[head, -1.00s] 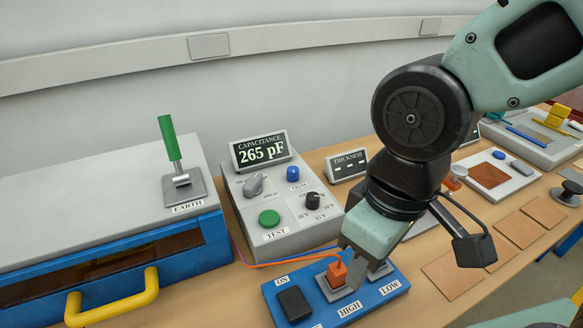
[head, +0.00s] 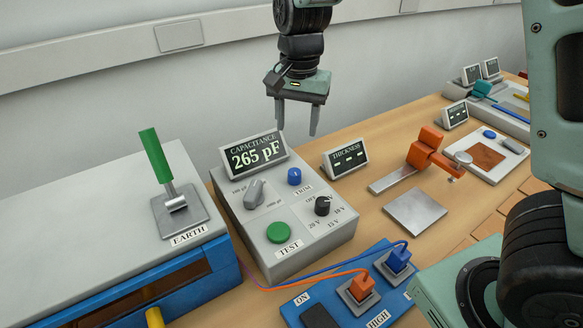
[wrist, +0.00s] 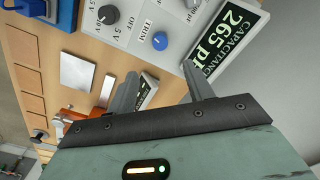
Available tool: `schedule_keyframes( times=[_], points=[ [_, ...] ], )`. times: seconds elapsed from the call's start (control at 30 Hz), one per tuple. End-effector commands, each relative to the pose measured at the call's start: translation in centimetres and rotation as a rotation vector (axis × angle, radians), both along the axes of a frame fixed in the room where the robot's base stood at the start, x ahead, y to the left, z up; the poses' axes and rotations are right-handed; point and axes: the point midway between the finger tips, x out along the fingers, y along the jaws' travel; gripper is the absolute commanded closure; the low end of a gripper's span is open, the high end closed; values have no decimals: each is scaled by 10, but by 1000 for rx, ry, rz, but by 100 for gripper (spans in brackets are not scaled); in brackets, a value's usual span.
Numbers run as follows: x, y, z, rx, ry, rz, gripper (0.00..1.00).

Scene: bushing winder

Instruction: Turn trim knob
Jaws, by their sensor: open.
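The trim knob (head: 294,177) is a small blue knob labelled TRIM on the top panel of the grey capacitance meter (head: 300,258), whose display reads 265 pF. The knob also shows in the wrist view (wrist: 160,40), beyond my fingertips. My gripper (head: 297,132) hangs above and behind the meter, pointing down. Its two fingers are apart with nothing between them, and it is clear of the knob. In the wrist view my gripper (wrist: 160,82) shows both fingers spread.
A grey range knob (head: 254,193), a black voltage knob (head: 322,206) and a green TEST button (head: 279,232) share the panel. The thickness display (head: 346,157) stands right of the meter. Orange and blue leads run to the blue terminal box (head: 375,309) in front.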

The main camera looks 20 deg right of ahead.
Motion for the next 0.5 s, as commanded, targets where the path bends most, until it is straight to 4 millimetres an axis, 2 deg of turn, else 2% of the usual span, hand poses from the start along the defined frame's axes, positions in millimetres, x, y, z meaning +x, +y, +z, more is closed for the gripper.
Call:
schedule_keyframes(
  times=[0.1, 0.5],
  points=[
    [-1, 0, -26, -3, 6, -1, 48],
    [1, 2, -106, -2, 4, 0, 48]
  ],
)
